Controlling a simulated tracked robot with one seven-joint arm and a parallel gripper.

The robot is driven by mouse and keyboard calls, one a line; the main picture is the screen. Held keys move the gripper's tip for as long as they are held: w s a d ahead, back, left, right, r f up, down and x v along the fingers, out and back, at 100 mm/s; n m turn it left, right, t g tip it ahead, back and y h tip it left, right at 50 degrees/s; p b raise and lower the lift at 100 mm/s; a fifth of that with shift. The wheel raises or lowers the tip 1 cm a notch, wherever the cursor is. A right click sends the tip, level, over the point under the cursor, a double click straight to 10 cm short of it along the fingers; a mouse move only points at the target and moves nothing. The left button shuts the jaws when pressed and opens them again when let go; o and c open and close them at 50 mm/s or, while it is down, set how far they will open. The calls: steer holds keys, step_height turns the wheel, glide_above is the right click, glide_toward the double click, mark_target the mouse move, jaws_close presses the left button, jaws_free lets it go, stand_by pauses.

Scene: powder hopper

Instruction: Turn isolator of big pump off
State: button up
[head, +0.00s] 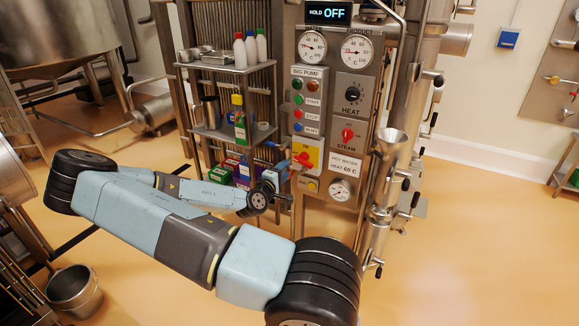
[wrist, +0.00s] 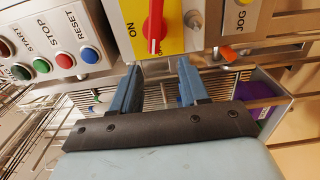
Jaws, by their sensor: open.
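The big pump isolator is a red handle (wrist: 155,25) on a yellow plate (wrist: 180,38) in the wrist view. The word ON is printed beside it. In the head view the red handle (head: 304,160) and yellow plate (head: 314,149) sit below the big pump buttons, and the handle looks roughly level. My gripper (wrist: 158,72) is open and empty. Its two blue fingers point at the plate, with the handle just beyond the gap between them, and they look apart from it. In the head view my gripper (head: 286,169) is close to the left of the handle.
The start button (head: 298,99), stop button (head: 298,114) and reset button (head: 298,127) are above the isolator. A jog button (head: 312,186) is below it. A shelf with bottles (head: 239,49) stands to the left.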

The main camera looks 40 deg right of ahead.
steer(key=shift+v, duration=2.5)
steer(key=shift+o, duration=0.4)
